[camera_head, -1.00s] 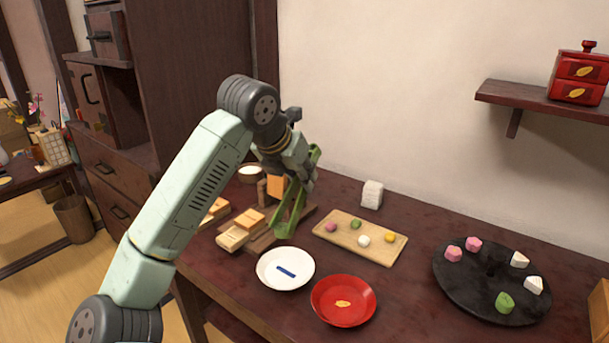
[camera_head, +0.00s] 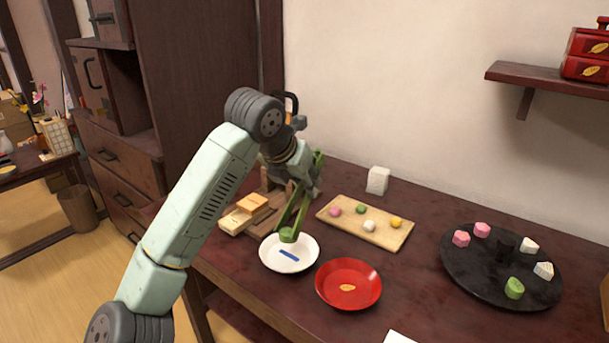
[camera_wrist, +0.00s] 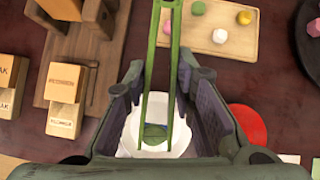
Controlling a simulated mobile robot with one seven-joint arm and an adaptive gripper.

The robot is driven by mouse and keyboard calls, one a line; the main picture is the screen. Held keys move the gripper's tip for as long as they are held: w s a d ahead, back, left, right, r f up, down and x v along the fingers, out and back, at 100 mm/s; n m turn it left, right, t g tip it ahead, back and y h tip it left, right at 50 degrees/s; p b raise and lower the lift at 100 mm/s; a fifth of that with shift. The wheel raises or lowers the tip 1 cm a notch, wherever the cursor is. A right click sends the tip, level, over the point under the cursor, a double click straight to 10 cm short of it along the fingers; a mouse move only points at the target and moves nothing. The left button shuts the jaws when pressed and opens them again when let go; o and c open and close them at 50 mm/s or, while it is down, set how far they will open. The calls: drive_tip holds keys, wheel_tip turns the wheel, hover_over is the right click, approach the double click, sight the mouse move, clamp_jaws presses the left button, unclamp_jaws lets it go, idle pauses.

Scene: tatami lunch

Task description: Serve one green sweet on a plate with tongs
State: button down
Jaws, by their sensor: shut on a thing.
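My gripper (camera_head: 303,182) is shut on the green tongs (camera_head: 298,213), which point down toward the white plate (camera_head: 272,260). In the wrist view my gripper (camera_wrist: 160,75) has the long tong arms (camera_wrist: 148,65) between its fingers. The plate has a blue mark. One green sweet (camera_head: 361,209) sits on the wooden tray (camera_head: 385,236). Another green sweet (camera_head: 514,288) is on the black round tray (camera_head: 470,280).
A red plate (camera_head: 365,297) stands right of the white plate. Pink, white and yellow sweets share the two trays. Wooden blocks (camera_head: 240,220) and a wooden board (camera_wrist: 85,60) are at the left. A white block (camera_head: 378,180) stands by the wall.

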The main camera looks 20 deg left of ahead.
drive_tip(key=shift+f+b, duration=0.55)
drive_tip(key=shift+f, duration=0.9)
drive_tip(key=c, duration=1.7)
unclamp_jaws()
wheel_tip(320, 180, up, 10)
drive_tip(key=p, duration=0.5)
drive_tip(key=shift+p, duration=0.3)
